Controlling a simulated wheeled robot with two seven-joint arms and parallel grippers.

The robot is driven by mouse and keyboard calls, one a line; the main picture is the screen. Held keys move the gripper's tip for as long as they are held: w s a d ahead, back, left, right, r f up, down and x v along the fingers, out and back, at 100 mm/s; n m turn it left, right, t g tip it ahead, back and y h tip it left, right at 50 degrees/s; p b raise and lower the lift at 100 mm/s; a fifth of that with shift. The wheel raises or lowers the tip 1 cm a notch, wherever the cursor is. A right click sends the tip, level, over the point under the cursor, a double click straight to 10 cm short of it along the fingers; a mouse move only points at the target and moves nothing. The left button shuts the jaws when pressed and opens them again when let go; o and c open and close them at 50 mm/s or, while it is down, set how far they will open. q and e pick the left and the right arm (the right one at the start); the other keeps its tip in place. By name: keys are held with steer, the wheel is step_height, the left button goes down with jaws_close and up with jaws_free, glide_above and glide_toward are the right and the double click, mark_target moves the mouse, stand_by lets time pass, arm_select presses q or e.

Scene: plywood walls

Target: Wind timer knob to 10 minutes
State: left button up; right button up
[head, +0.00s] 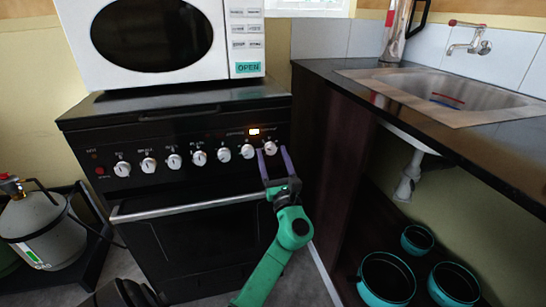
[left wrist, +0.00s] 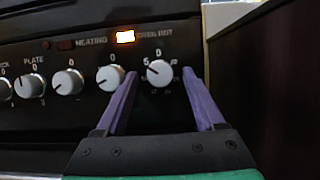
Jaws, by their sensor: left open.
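The timer knob appears to be the rightmost white knob (head: 270,148) on the black stove's (head: 190,219) front panel; it also shows in the left wrist view (left wrist: 159,73). Numbers are printed around it, with a 0 above and a 5 at upper left; the rest are too small to read, and I cannot tell its exact setting. My left gripper (head: 272,150) is open, with one purple finger on each side of this knob. In the left wrist view the knob lies between the fingertips (left wrist: 159,75); I cannot tell whether they touch it.
Several other white knobs (head: 198,158) line the panel to the left, one close beside the left finger. An orange light (left wrist: 125,37) glows above. The oven handle (head: 190,207) runs below. A dark cabinet side (head: 330,140) stands close on the right. A microwave (head: 165,40) sits on top.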

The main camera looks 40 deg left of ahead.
arm_select(q)
jaws_close()
stand_by(0.5)
steer(key=shift+d+f, duration=0.1)
stand_by(1.3)
jaws_free()
steer(key=v, duration=1.4)
steer(key=shift+d, duration=0.2)
steer(key=shift+s+f, duration=0.1)
